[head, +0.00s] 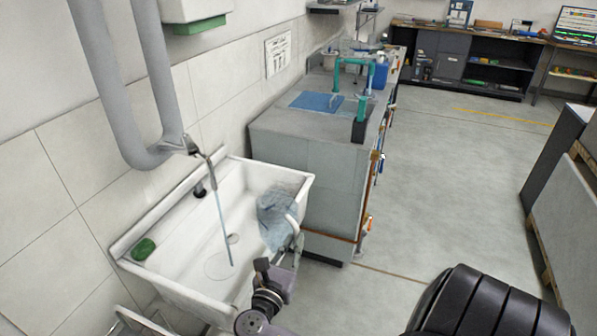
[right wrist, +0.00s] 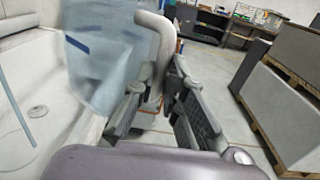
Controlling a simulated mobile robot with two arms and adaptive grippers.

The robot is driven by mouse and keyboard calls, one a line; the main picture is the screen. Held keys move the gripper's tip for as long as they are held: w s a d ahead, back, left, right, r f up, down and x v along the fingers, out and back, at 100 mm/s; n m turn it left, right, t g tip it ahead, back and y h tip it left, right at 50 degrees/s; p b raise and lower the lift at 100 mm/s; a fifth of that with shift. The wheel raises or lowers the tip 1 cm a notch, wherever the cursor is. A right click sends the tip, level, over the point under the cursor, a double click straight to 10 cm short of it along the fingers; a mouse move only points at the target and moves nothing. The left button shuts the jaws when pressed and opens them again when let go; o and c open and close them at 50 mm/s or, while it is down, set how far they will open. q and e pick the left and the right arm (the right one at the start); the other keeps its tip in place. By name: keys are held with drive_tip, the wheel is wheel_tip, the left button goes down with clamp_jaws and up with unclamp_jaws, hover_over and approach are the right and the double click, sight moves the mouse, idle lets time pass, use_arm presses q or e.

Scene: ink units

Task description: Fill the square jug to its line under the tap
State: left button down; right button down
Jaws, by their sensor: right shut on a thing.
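The square jug (head: 275,214), translucent pale blue with a white handle, is over the right side of the white sink (head: 184,289). My right gripper (head: 287,254) is shut on its handle (right wrist: 158,52). In the right wrist view the jug (right wrist: 108,62) looks tilted, with a short dark blue line (right wrist: 77,45) on its wall. The tap (head: 208,163) is on the wall side, and a stream of water (head: 223,225) falls into the basin left of the jug, apart from it. The water level inside the jug cannot be told. My left gripper is not in view.
A grey cabinet (head: 300,165) with a blue mat (head: 316,102) and a green clamp-like frame (head: 361,92) stands close behind the sink. Open floor (head: 450,190) lies to the right.

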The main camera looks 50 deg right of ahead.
sight(267, 236)
drive_tip(key=w+a+b, duration=0.1)
drive_tip(key=w+b, duration=0.1)
drive_tip(key=w+a+f+b, duration=0.1)
drive_tip(key=w+b, duration=0.1)
drive_tip(key=w+a+f+b, duration=0.1)
drive_tip(key=w+b, duration=0.2)
drive_tip(key=shift+w+a+f, duration=0.1)
drive_tip(key=shift+a+f, duration=0.15)
drive_tip(key=shift+a, duration=0.1)
drive_tip(key=w+a+f+b, duration=0.1)
drive_tip(key=w+a+b, duration=0.1)
drive_tip(key=w, duration=0.5)
drive_tip(key=shift+a+f, duration=0.2)
drive_tip(key=shift+a, duration=0.6)
drive_tip(key=shift+w, duration=0.1)
idle(5.3)
